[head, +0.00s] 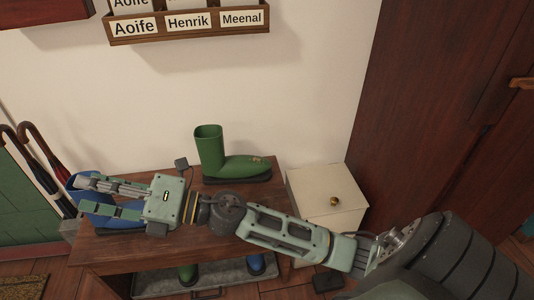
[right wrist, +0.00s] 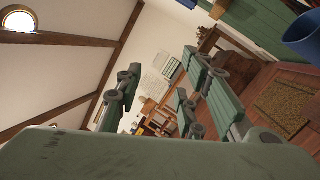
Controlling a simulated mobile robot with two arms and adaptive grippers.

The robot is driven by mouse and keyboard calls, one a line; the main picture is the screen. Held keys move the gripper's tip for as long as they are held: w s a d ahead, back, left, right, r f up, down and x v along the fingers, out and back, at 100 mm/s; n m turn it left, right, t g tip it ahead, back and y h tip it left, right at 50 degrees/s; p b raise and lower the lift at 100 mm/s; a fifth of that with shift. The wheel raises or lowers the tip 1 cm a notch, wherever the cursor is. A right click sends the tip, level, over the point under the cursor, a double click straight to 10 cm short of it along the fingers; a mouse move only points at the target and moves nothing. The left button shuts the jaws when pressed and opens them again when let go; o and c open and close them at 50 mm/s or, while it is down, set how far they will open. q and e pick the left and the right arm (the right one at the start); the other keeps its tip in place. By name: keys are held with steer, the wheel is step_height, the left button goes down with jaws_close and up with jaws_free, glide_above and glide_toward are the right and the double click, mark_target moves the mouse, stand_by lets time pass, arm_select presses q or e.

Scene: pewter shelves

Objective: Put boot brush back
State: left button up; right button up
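I cannot make out a boot brush for sure in either view. A small dark block (head: 328,282) lies low, right of the bench; I cannot tell what it is. My right gripper (head: 82,195) reaches in from the right over the left part of the wooden bench (head: 135,250). Its fingers are apart with nothing between them, and they also show apart in the right wrist view (right wrist: 160,88). It partly hides a blue boot (head: 88,210) at the bench's left end. My left gripper is not in view.
A green boot (head: 212,155) stands on the bench near the wall. A cream cabinet (head: 310,190) with a brass knob is right of it. A tray (head: 205,280) with boots sits under the bench. Umbrellas (head: 45,175) stand at the left. A name rack (head: 188,25) hangs above.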

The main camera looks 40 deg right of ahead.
steer(key=w+d+f+m+t+h, duration=0.1)
steer(key=d+f+m+t+h, duration=0.5)
steer(key=d+m+h, duration=1.05)
steer(key=s+d+f+m+g+h, duration=0.1)
steer(key=s+f+m+g, duration=0.25)
steer(key=f, duration=0.25)
steer(key=s+d+f+m+g, duration=0.1)
steer(key=s+f+m+g, duration=0.15)
steer(key=f+m, duration=0.3)
steer(key=s+f+m+g, duration=0.2)
steer(key=s+f+g, duration=0.3)
steer(key=s, duration=0.5)
steer(key=s+f+m+g+y, duration=0.1)
steer(key=s+f+m+g, duration=0.1)
steer(key=s+f+g, duration=0.3)
steer(key=s+f, duration=0.3)
steer(key=s, duration=0.3)
steer(key=shift+a+f+m, duration=0.2)
steer(key=shift+a+m, duration=0.15)
steer(key=shift+a, duration=0.05)
